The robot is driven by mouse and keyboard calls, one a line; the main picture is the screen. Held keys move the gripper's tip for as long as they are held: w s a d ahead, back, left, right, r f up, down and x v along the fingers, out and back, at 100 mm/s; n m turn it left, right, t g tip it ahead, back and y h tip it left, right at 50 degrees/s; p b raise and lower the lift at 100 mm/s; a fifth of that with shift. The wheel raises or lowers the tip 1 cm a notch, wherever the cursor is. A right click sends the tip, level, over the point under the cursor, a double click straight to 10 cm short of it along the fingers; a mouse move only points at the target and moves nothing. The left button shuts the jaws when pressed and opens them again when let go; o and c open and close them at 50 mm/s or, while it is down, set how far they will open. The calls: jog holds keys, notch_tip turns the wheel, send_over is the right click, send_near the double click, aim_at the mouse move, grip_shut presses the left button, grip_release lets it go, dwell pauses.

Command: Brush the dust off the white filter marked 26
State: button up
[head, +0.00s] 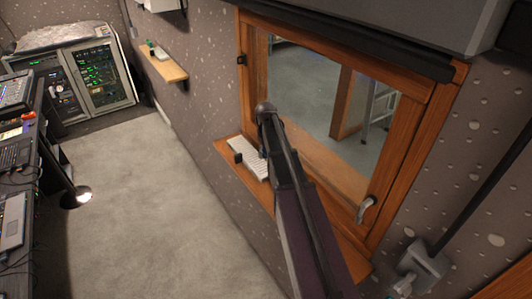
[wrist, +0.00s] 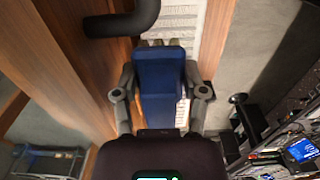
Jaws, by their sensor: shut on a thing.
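The white filter (head: 250,157) lies on the wooden window sill in the head view, partly hidden behind my arm. It shows as a pale ribbed panel (wrist: 173,22) at the top of the wrist view. No number or dust can be made out. My gripper (wrist: 160,74) is shut on a blue brush (wrist: 163,60) in the wrist view, with a finger on each side. Pale tufts show at its far end, over or close to the filter; I cannot tell whether they touch it. The head view hides the fingers behind my arm.
The sill (head: 222,148) runs under a wood-framed window (head: 405,130) with a metal handle (head: 367,208). A dark curved piece (wrist: 125,22) shows beside the filter in the wrist view. A small shelf (head: 165,70) is farther along the wall.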

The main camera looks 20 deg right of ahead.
jog(key=shift+r+p, duration=1.55)
jog(key=shift+f, duration=0.1)
